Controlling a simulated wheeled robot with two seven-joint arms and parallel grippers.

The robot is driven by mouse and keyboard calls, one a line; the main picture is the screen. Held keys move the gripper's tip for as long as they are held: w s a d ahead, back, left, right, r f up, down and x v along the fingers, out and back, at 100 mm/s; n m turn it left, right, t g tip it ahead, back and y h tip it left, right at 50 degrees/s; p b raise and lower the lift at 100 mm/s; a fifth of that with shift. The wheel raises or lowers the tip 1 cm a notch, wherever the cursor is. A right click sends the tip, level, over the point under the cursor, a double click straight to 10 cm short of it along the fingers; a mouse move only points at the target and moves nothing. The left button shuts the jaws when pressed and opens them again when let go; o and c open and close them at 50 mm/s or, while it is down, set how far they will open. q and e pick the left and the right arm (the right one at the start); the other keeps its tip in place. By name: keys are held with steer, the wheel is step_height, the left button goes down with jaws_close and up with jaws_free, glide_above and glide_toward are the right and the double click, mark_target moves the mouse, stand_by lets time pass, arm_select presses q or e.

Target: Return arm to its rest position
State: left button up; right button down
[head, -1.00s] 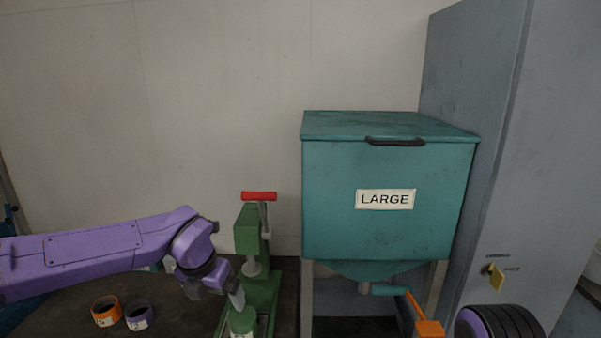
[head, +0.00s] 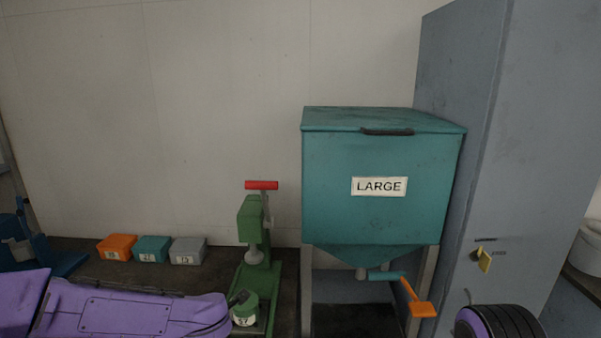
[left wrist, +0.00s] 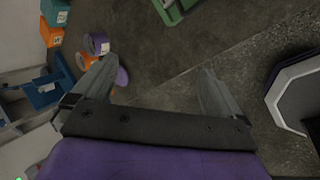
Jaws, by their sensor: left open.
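My left arm, purple, lies low across the bottom left of the head view, below the row of small boxes. Its gripper is out of the head view. In the left wrist view my left gripper (left wrist: 155,95) is open, its two grey fingers apart with nothing between them. Dark floor or bench surface shows beyond the fingers. An orange ring and a purple ring (left wrist: 97,43) show near the left finger. Of my right arm only a dark ribbed, purple-edged part shows at the bottom right of the head view; its gripper is not seen.
A green press (head: 254,250) with a red handle stands mid-bench. The teal hopper (head: 340,200) labelled LARGE stands right of it, its orange lever (head: 420,308) jutting forward. Orange (head: 117,247), teal (head: 151,249) and grey boxes (head: 188,251) line the wall. A grey cabinet (head: 510,150) stands at right.

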arm_select(q)
steer(key=s+a+f+m+b, duration=0.1)
steer(key=s+f+m+b, duration=0.1)
steer(key=s+f+m, duration=0.7)
steer(key=s+a+f+m+b, duration=0.25)
steer(key=s+f, duration=0.45)
steer(key=f, duration=0.7)
steer(key=s+a+f+m+g+b, duration=0.1)
steer(key=s+a+f+m+b, duration=0.1)
steer(key=s, duration=0.6)
steer(key=s+a+f+m+g+b, duration=0.1)
steer(key=s+a+f+m, duration=0.2)
steer(key=s+f+m, duration=0.2)
steer(key=s+f, duration=0.2)
steer(key=s, duration=0.2)
steer(key=shift+a+f+g+b, duration=0.2)
steer(key=shift+g+b, duration=0.2)
